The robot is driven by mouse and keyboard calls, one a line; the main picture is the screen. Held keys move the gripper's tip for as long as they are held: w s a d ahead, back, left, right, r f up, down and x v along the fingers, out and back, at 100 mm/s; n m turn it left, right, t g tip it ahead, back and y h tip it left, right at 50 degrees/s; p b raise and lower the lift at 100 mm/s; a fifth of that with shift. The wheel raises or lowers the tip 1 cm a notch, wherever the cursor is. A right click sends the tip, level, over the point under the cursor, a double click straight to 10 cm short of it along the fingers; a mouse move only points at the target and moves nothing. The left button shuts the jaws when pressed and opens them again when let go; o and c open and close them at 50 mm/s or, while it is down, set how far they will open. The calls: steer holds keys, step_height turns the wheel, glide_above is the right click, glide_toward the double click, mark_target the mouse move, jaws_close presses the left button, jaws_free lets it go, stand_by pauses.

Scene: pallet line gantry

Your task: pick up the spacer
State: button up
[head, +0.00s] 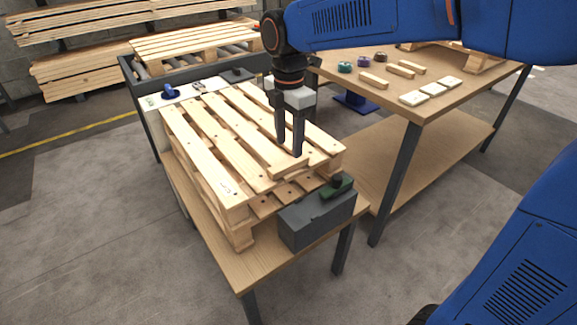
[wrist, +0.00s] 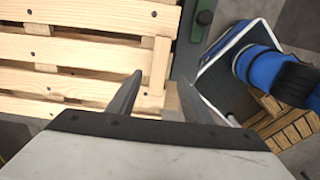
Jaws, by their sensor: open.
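A short pale wooden block, which looks like the spacer (head: 287,168), lies on the near right end of the pallet (head: 222,172), by the gripper's fingertips. In the wrist view the spacer (wrist: 160,65) shows as a short strip across the ends of the slats. My gripper (head: 290,150) points down over the pallet with its fingers apart and nothing held. In the wrist view the gripper's (wrist: 161,80) fingertips appear on either side of the spacer's lower part. I cannot tell whether they touch it or the height between them.
A dark grey box (head: 312,222) with a green part (head: 337,187) on it stands at the pallet's near end. The table (head: 448,100) at right holds wooden blocks (head: 373,80), white pieces (head: 432,89) and coloured round parts (head: 345,66). A roller conveyor (head: 190,62) with another pallet is behind.

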mark_target(289, 162)
steer(key=shift+w+f, duration=0.15)
steer(key=shift+f, duration=3.1)
steer(key=c, duration=1.1)
